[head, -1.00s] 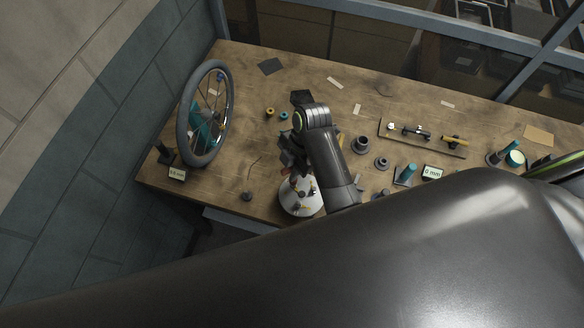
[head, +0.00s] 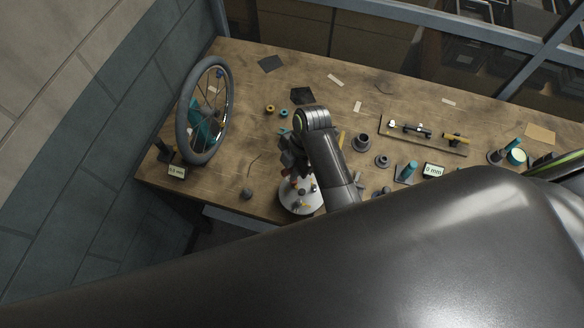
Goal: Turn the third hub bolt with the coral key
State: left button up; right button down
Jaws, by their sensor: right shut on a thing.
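A white round disc (head: 287,200), which looks like the hub, sits at the bench's front edge with small dark and orange pieces on it. My right gripper (head: 291,168) points down just above the disc's back side. It is shut on a small coral piece (head: 293,181), apparently the coral key, mostly hidden by the fingers. I cannot tell whether the key touches a bolt, nor which bolt is the third. My left gripper is not in view.
A spoked wheel (head: 183,127) stands at the bench's left end, beside a small display (head: 177,171). Grey rings (head: 362,142), a tool board (head: 400,142) and another display (head: 433,170) lie right of my arm.

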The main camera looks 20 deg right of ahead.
jog(key=shift+r+n+p, duration=0.2)
jog(key=shift+n+p, duration=0.25)
jog(key=shift+n, duration=0.15)
jog(key=shift+f+n, duration=0.15)
jog(key=shift+n, duration=0.15)
jog(key=shift+n+g, duration=0.3)
jog(key=shift+n, duration=0.1)
jog(key=shift+s+n+h, duration=0.1)
jog(key=shift+n+h, duration=0.3)
jog(key=shift+n, duration=0.6)
jog(key=shift+m, duration=0.7)
jog(key=shift+v, duration=0.95)
